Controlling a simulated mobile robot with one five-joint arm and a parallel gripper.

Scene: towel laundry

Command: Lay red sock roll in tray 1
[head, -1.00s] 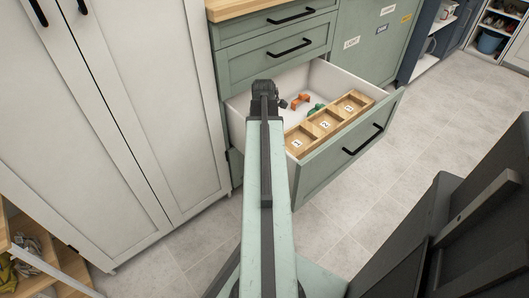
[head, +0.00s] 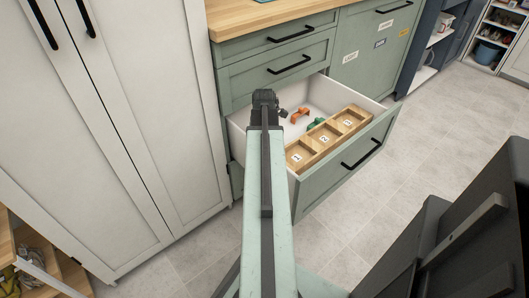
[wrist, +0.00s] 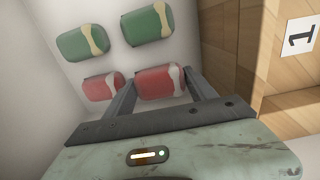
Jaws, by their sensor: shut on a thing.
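In the wrist view a red sock roll (wrist: 160,82) with a cream band sits between the two fingers of my gripper (wrist: 158,78), which is shut on it. A second red sock roll (wrist: 103,86) lies just left of it, outside the fingers. Tray 1 (wrist: 288,103), a wooden compartment marked 1, is at the right of the wrist view. In the head view tray 1 (head: 297,157) is the nearest compartment in the open drawer. The head view shows my gripper's end from behind, over the drawer's left part; the held roll is hidden there.
Two green sock rolls (wrist: 148,23) lie on the white drawer floor above the red ones in the wrist view. Trays 2 (head: 323,138) and 3 (head: 347,122) adjoin tray 1. A white cabinet (head: 120,110) stands left.

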